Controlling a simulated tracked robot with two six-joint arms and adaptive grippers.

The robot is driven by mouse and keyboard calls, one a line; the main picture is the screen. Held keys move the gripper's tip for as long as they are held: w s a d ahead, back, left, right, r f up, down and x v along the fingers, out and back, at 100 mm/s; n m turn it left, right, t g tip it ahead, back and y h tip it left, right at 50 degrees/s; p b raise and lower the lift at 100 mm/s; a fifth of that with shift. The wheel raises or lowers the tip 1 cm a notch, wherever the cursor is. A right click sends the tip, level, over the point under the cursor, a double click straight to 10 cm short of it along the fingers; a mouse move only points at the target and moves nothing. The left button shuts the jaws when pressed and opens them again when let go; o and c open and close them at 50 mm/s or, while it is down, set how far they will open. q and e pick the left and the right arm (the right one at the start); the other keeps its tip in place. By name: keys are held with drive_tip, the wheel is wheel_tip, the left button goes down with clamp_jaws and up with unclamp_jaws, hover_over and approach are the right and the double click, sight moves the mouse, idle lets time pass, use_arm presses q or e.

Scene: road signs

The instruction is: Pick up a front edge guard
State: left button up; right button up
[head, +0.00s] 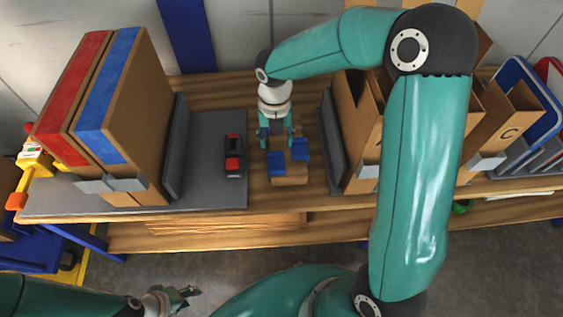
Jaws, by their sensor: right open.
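Blue edge guards sit on a small brown block (291,180) on the wooden table: one blue guard (277,162) at the front left, and another blue guard (300,149) at the right. My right gripper (277,141) is open and points down just behind and above the block. Its fingers partly hide the back of the block, and I cannot tell whether they touch a guard. My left gripper (181,294) is low at the front left, away from the table top and the guards. Its jaw opening is unclear.
A black and red tool (233,156) lies on a grey mat left of the block. Large cardboard panels with red and blue tops (104,90) stand in a grey rack at left. Cardboard boxes (361,120) stand at right, partly behind my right arm. A grey upright plate (332,140) borders them.

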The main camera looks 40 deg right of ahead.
sight(276, 152)
drive_tip(key=shift+w+f+b, duration=0.1)
drive_tip(key=shift+f+b, duration=0.45)
drive_tip(key=shift+f, duration=2.4)
drive_tip(key=c, duration=0.8)
